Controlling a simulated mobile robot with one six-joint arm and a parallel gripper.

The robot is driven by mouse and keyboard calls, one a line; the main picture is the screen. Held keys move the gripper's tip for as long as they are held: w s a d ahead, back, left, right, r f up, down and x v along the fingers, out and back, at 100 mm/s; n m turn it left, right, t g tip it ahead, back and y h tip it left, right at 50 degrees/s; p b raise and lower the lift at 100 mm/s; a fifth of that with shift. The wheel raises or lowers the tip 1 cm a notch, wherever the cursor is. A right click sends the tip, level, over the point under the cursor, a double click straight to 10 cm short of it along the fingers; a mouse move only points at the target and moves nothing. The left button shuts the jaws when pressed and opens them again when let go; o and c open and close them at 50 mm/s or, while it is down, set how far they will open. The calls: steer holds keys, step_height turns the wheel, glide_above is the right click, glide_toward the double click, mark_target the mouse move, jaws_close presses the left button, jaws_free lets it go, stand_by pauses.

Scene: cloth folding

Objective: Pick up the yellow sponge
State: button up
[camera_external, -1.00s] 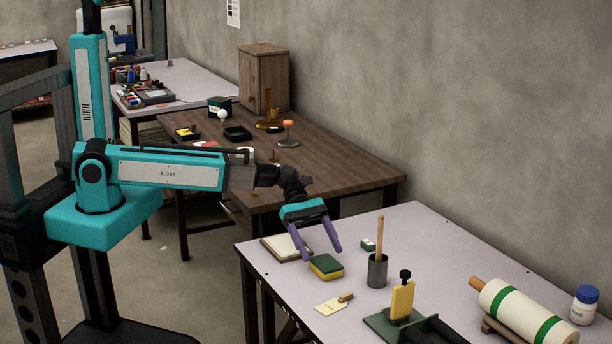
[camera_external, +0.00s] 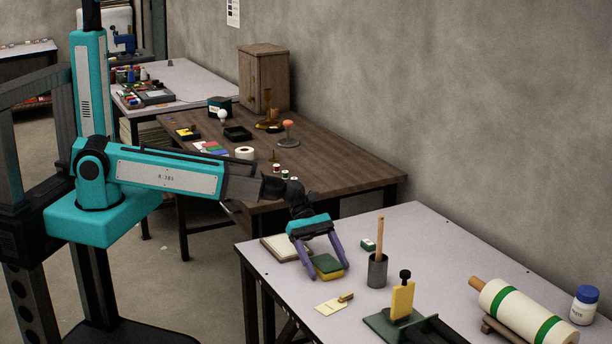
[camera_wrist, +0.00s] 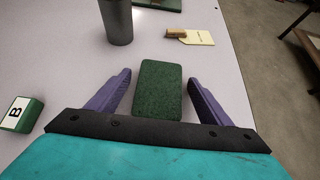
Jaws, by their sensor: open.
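The yellow sponge (camera_external: 328,267) has a dark green top and lies flat on the pale table (camera_external: 450,240). In the wrist view only its green top (camera_wrist: 158,90) shows, lying between the two purple fingers. My gripper (camera_external: 328,266) is open, with one finger on each side of the sponge. In the wrist view my gripper (camera_wrist: 158,84) shows a gap on both sides of the sponge. I cannot tell whether the fingertips touch the table.
A grey cup with a wooden stick (camera_external: 377,270) stands right of the sponge. A cream tag (camera_external: 331,306) lies in front, a pale pad (camera_external: 284,247) behind left, and a small green-and-white block (camera_external: 368,245) behind right. A yellow-handled tool (camera_external: 402,300) stands farther right.

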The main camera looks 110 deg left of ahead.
steer(key=c, duration=1.1)
steer(key=shift+r, duration=0.15)
